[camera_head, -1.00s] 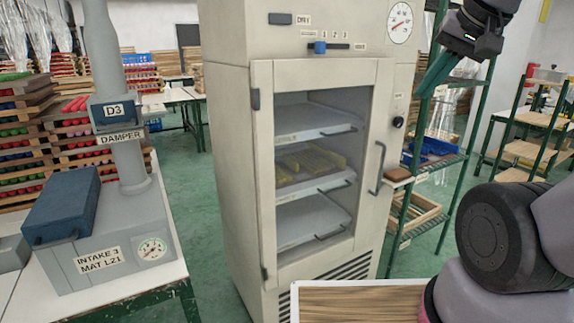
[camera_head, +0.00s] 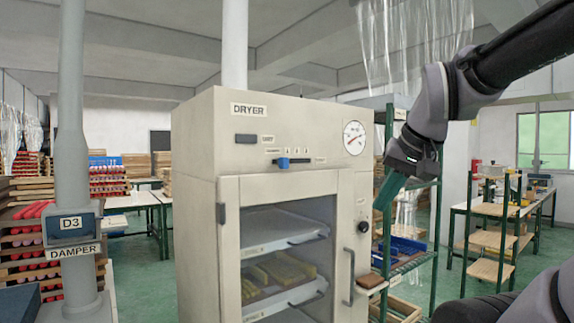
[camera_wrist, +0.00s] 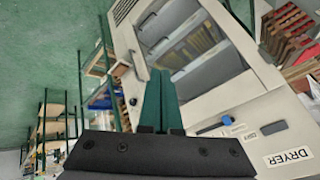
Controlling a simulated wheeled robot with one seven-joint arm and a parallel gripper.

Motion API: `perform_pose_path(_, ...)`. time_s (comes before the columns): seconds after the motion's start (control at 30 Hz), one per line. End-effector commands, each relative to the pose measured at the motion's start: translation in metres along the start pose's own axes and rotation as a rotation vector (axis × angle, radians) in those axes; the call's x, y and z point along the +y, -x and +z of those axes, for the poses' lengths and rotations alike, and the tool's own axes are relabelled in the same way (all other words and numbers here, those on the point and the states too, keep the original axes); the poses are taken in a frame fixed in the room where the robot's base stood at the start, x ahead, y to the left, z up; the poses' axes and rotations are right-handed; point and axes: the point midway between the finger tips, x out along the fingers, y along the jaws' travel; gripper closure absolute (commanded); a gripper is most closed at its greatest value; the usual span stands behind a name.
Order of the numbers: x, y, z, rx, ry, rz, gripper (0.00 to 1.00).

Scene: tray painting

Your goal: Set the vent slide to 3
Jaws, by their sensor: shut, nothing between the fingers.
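The vent slide's blue knob (camera_head: 283,163) sits at the left end of a dark slot on the upper front of the cream dryer (camera_head: 195,200). It stands below the leftmost of the small marks above the slot, which look like 1, 2, 3. The knob also shows in the wrist view (camera_wrist: 227,120), right of the fingers. My gripper (camera_head: 381,204), with teal fingers pointing down, is to the right of the dryer's front, lower than the slot and apart from it. In the wrist view the fingers (camera_wrist: 158,74) are together and empty.
The dryer's glass door has a vertical handle (camera_head: 349,277) on its right; a black knob (camera_head: 363,227) and a round gauge (camera_head: 354,138) are on the front. A green-framed shelf (camera_head: 415,250) stands to the right. The damper duct (camera_head: 72,180) is at the left.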

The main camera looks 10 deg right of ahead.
Motion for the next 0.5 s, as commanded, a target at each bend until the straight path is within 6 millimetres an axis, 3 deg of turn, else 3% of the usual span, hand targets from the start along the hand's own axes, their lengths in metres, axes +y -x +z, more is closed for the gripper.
perform_pose_path(0.03,0.0,0.0,0.0,0.0,0.0,0.0,1.0)
perform_pose_path(0.1,0.0,0.0,-0.001,0.003,0.001,0.001,0.73)
perform_pose_path(0.2,0.001,-0.006,-0.012,0.034,0.018,0.01,0.43)
perform_pose_path(0.27,0.002,-0.013,-0.027,0.076,0.04,0.02,0.43)
perform_pose_path(0.37,0.0,-0.03,-0.064,0.185,0.101,0.034,0.43)
perform_pose_path(0.5,-0.017,-0.054,-0.12,0.368,0.223,0.013,0.43)
